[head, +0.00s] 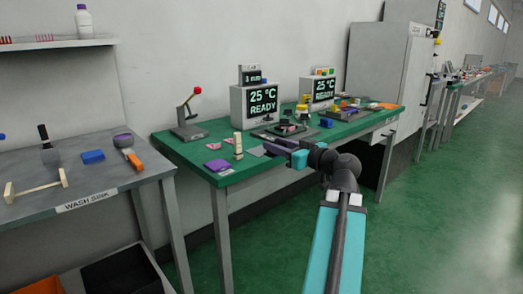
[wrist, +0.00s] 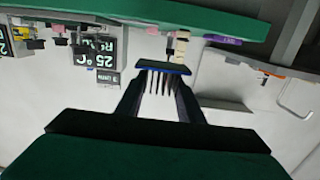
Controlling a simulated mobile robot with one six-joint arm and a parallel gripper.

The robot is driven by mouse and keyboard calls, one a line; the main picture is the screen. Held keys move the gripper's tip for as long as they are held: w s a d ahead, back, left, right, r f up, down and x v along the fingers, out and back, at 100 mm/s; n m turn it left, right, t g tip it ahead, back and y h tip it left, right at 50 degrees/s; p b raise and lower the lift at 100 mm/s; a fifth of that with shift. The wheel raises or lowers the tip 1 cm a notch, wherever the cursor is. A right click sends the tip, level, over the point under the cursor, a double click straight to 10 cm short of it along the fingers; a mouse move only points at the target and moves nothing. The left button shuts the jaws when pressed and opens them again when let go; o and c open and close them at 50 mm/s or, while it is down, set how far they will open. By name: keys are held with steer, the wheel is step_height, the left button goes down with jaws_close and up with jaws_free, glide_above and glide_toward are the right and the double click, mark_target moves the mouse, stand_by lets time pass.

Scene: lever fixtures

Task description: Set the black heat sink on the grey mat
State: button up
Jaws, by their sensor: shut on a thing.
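My gripper (head: 276,147) reaches over the front edge of the green table in the head view. In the wrist view my gripper (wrist: 160,88) is shut on the black heat sink (wrist: 160,82), whose dark fins show between the two fingers. A blue strip runs across its far end. The heat sink cannot be made out clearly in the head view. A small grey patch (head: 256,151), which looks like the grey mat, lies on the table just left of my gripper. My gripper partly hides that area.
Pink pieces (head: 214,146) lie nearby. Two display boxes (head: 257,102) stand behind, beside a red-knobbed lever (head: 190,110). A dark fixture (head: 283,130) holds small parts.

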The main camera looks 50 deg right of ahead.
steer(key=shift+w+d+r+p, duration=0.15)
steer(key=shift+w+r+p, duration=0.1)
steer(key=shift+p, duration=0.95)
steer(key=w+d+p, duration=0.1)
steer(key=p, duration=0.6)
steer(key=shift+p, duration=0.4)
steer(key=p, duration=0.9)
steer(key=shift+w+f, duration=0.2)
steer(key=shift+w, duration=0.2)
steer(key=b, duration=0.1)
glide_above(262, 151)
steer(key=shift+s+a+f, duration=0.15)
steer(key=shift+s+f, duration=0.3)
steer(key=shift+f, duration=0.25)
steer(key=shift+w+d+b, duration=0.3)
steer(key=shift+w, duration=0.2)
steer(key=shift+w+f+b, duration=0.1)
steer(key=shift+f+b, duration=0.4)
steer(key=shift+f, duration=1.3)
steer(key=shift+f, duration=0.15)
steer(key=o, duration=1.1)
